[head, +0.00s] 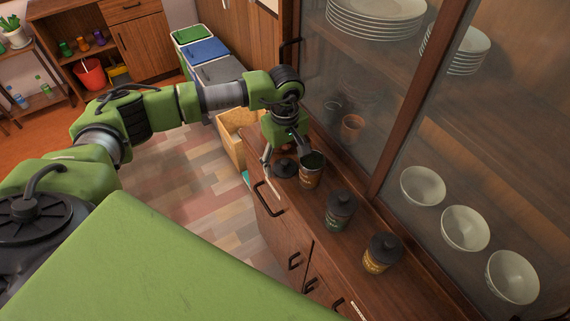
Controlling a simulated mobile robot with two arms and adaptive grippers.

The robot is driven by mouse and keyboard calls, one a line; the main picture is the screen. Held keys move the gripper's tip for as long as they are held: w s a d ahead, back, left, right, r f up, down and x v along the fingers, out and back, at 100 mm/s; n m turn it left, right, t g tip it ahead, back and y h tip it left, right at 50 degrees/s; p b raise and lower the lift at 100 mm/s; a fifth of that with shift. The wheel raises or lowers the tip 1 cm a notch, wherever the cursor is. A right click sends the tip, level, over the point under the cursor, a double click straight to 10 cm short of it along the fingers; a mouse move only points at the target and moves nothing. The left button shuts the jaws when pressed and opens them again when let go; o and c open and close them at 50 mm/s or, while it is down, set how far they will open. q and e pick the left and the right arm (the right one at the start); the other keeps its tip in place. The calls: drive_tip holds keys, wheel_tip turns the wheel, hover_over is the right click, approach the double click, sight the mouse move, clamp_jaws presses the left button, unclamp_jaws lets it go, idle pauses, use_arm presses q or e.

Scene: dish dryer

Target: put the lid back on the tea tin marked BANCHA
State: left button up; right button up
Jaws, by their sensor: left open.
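An open tin (311,176) with an orange-brown label and a dark inside stands upright on the wooden counter (305,217). A dark round lid with a knob (286,168) is just left of it, low over or on the counter; I cannot tell which. My left gripper (286,161) points down with its fingers apart around the lid, one finger close to the open tin's rim. A green-label tin (339,213) and a yellow-label tin (381,255) stand to the right, both with dark lids on. The label lettering is too small to read. My right gripper is out of view.
A glass-fronted cabinet (345,65) rises behind the counter, with white bowls (464,229) and stacked plates (377,18) inside. The counter's front edge is close to the tins. A light wooden box (232,147) and several bins (207,52) stand left of it.

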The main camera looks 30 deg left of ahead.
use_arm(q)
drive_tip(key=c, duration=1.8)
drive_tip(key=shift+c, duration=0.2)
drive_tip(key=shift+r+b, duration=0.3)
drive_tip(key=shift+b, duration=0.1)
drive_tip(key=shift+s+r, duration=0.1)
drive_tip(key=shift+r, duration=0.15)
drive_tip(key=s+b, duration=0.1)
drive_tip(key=s, duration=0.1)
drive_tip(key=s+d+b, duration=0.1)
drive_tip(key=s, duration=0.2)
drive_tip(key=shift+d, duration=0.1)
drive_tip(key=s+a+f+b, duration=0.2)
drive_tip(key=s+a+b, duration=0.3)
drive_tip(key=s, duration=0.9)
drive_tip(key=shift+a, duration=1.5)
